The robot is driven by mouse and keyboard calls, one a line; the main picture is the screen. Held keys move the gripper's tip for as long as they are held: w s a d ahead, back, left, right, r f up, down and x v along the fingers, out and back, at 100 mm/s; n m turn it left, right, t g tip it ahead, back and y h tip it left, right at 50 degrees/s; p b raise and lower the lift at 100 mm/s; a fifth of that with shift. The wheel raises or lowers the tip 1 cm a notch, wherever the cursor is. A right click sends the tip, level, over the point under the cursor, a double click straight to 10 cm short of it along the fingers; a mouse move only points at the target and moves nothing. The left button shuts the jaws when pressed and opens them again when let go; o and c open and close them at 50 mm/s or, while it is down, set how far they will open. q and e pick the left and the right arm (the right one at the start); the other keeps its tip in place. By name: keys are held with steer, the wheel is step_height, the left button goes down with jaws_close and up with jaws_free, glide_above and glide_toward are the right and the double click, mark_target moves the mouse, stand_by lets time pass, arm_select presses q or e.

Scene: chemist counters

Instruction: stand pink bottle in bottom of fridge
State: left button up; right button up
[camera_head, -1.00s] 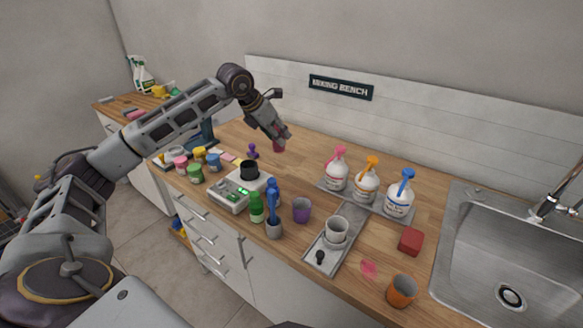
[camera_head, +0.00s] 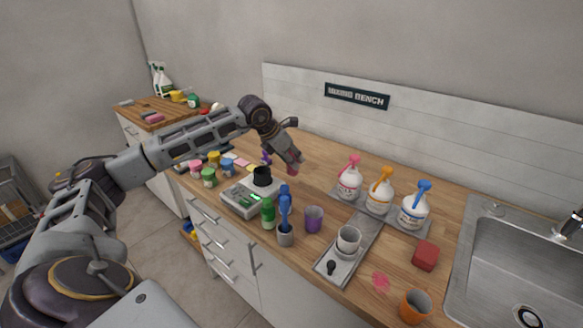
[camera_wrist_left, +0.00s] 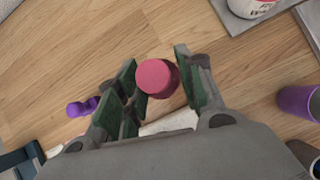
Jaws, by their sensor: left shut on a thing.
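The pink bottle shows in the left wrist view as a round, dark pink top (camera_wrist_left: 156,78) between the green-padded fingers of my left gripper (camera_wrist_left: 160,72). In the head view my left gripper (camera_head: 294,160) points down over the back of the wooden bench, and a bit of the pink bottle (camera_head: 292,170) shows under it. The gripper is shut on the bottle. I cannot tell whether its base touches the wood. The fridge is not in view, nor is my right gripper.
The bench (camera_head: 315,158) holds a scale (camera_head: 240,197), a purple cup (camera_head: 314,218), a grey tray (camera_head: 345,262), several pump bottles (camera_head: 380,195) and small jars. A sink (camera_head: 515,265) is at right. A wire rack (camera_head: 18,210) stands at far left.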

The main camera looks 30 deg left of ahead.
arm_select(q)
steer(key=shift+f, duration=1.85)
steer(key=shift+f, duration=0.1)
arm_select(e)
steer(key=shift+w, duration=0.15)
arm_select(q)
steer(key=o, duration=1.1)
arm_select(e)
steer(key=shift+w+a+r, duration=0.15)
steer(key=shift+w+a, duration=0.05)
steer(key=shift+w, duration=0.2)
steer(key=shift+s, duration=0.3)
